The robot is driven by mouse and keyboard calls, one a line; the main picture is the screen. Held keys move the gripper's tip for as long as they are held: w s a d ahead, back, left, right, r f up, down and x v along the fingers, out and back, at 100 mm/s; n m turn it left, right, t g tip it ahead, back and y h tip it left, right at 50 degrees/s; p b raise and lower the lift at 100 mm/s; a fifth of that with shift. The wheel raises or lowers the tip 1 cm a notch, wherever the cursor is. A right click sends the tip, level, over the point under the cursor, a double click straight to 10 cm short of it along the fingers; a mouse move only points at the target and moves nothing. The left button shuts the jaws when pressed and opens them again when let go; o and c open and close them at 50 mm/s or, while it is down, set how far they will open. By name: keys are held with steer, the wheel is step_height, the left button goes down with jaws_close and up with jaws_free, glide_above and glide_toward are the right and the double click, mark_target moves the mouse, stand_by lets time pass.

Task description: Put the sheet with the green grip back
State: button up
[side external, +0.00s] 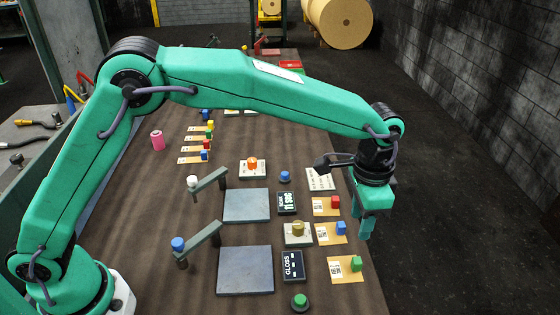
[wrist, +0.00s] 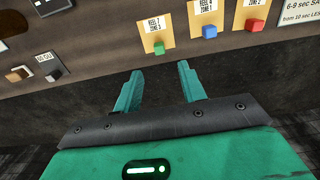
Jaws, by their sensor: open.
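The tan sheet (side external: 344,276) with the green grip (side external: 356,264) lies flat near the right edge of the brown table, lowest of the three sheets there. In the wrist view this sheet (wrist: 149,38) reads "REEL 7 ZONE 3" and its green grip (wrist: 158,47) shows beyond my fingertips. My gripper (side external: 367,228) hangs at the table's right edge, fingers down, open and empty. In the wrist view the fingers of my gripper (wrist: 160,72) are apart, with the dark table side between them. Nothing touches the green grip.
Sheets with a blue grip (side external: 341,228) and a red grip (side external: 335,203) lie above the green one. Two grey plates (side external: 246,270) (side external: 246,205) with swing arms, a GLOSS display (side external: 292,266) and a green button (side external: 300,301) stand left. Several gripped sheets (side external: 190,160) lie farther back.

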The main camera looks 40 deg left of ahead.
steer(key=s+a+r+n+t, duration=0.15)
steer(key=s+a+r, duration=0.35)
steer(key=a, duration=0.5)
steer(key=s+a+r+n+t, duration=0.1)
steer(key=s+a+r+n, duration=0.15)
steer(key=a+r, duration=0.65)
steer(key=s+a+f+n+t, duration=0.3)
steer(key=s+a+n, duration=0.1)
steer(key=s+a, duration=0.8)
steer(key=s, duration=0.2)
steer(key=shift+s+a+n, duration=0.35)
steer(key=shift+s+n, duration=0.05)
